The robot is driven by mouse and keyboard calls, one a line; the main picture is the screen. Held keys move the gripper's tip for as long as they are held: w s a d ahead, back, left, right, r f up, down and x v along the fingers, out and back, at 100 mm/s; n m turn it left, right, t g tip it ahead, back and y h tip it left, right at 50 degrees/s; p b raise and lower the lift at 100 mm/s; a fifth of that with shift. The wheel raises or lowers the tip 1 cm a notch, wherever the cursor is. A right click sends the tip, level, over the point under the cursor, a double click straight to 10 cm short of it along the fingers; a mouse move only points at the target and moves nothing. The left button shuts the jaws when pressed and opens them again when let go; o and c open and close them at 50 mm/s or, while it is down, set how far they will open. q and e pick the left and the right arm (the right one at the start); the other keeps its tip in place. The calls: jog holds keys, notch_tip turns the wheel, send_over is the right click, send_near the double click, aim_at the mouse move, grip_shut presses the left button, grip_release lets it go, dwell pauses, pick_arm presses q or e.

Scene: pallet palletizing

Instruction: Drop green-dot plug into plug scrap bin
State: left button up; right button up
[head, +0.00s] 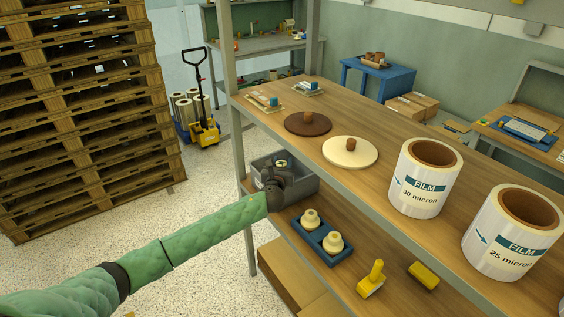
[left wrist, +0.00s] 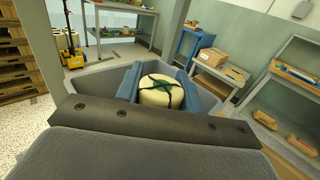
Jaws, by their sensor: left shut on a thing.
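My left gripper (head: 279,178) is at the grey bin (head: 306,187) on the lower shelf. Its blue fingers (left wrist: 160,86) are shut on a cream round plug (left wrist: 155,98) with a green mark and dark crossing lines on its top. The plug shows only in part in the head view (head: 281,162). In the left wrist view the grey bin's walls (left wrist: 96,82) stand around the fingers and the plug. The bin's floor and any contents are hidden. My right gripper is in neither view.
A blue tray (head: 323,252) with two cream plugs stands beside the bin. A yellow-handled tool (head: 371,280) and a yellow block (head: 424,275) lie further right. The upper shelf (head: 375,138), carrying film rolls (head: 425,180) and two discs, overhangs. A shelf post (head: 238,130) stands left of the bin.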

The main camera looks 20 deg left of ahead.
pick_arm(q)
jog(key=shift+f, duration=0.25)
jog(key=shift+f, duration=0.1)
jog(key=shift+f, duration=0.3)
